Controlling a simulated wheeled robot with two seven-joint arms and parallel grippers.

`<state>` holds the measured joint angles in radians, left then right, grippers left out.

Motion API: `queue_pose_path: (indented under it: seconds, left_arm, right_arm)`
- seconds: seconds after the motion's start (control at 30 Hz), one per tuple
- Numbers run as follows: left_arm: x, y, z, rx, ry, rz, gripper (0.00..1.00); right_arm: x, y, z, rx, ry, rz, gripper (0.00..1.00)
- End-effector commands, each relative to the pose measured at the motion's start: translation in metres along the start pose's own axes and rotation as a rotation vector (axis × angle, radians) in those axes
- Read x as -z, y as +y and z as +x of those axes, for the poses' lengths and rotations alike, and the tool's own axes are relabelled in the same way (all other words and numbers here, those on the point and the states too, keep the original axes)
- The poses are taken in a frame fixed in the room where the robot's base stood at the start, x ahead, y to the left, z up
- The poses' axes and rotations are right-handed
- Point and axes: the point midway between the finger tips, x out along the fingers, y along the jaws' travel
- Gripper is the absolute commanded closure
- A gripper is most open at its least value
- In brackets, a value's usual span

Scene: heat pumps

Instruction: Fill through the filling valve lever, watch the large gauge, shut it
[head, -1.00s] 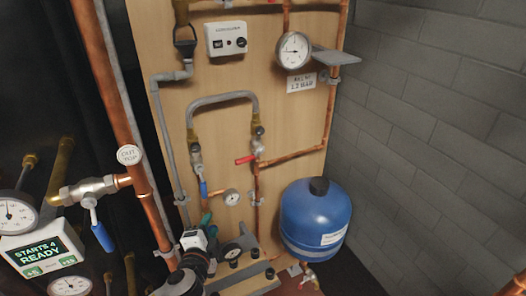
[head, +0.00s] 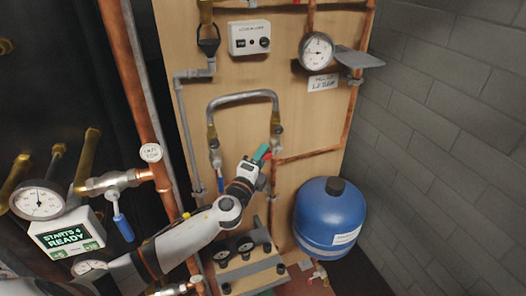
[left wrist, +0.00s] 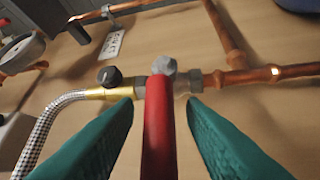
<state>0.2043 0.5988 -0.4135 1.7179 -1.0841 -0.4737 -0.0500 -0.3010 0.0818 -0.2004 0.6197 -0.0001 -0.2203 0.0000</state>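The red filling valve lever (left wrist: 160,130) shows in the left wrist view between the two green fingers of my left gripper (left wrist: 162,128). The fingers are apart, with a gap on each side of the lever. In the head view my left gripper (head: 264,153) is at the filling valve, and its fingers mostly hide the lever. The braided filling hose (head: 243,97) arches above, ending at this valve. The large gauge (head: 316,50) is on the board at upper right, its needle too small to read surely. A label (head: 323,83) hangs below it. My right gripper is not seen.
A blue vessel (head: 328,215) stands right of the valve. Copper pipe (head: 310,154) runs right from the valve. A blue-handled valve (head: 121,222), a gauge (head: 40,201) and a "STARTS 4 READY" display (head: 66,237) are at left.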

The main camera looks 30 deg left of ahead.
Motion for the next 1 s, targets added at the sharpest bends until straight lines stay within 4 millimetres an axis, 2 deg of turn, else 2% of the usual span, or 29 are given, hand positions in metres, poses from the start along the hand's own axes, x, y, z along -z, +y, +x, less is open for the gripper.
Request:
queue_pose_path:
  seconds: [0.13, 0.43, 0.67, 1.0]
  left_arm:
    - [-0.0008, 0.0005, 0.0102, 0.000, -0.001, 0.001, 0.63]
    - [-0.0007, -0.0005, 0.0116, 0.001, -0.001, 0.000, 0.63]
    - [-0.0005, -0.0004, 0.0115, 0.001, -0.001, 0.000, 1.00]
    - [-0.0009, -0.0028, 0.0112, -0.004, 0.001, -0.005, 1.00]
  right_arm:
    - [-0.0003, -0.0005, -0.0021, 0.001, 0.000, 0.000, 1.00]
    - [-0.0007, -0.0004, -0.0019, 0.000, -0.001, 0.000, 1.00]
    - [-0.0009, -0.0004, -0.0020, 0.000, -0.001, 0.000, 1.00]
    - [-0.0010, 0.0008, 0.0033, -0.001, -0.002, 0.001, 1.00]
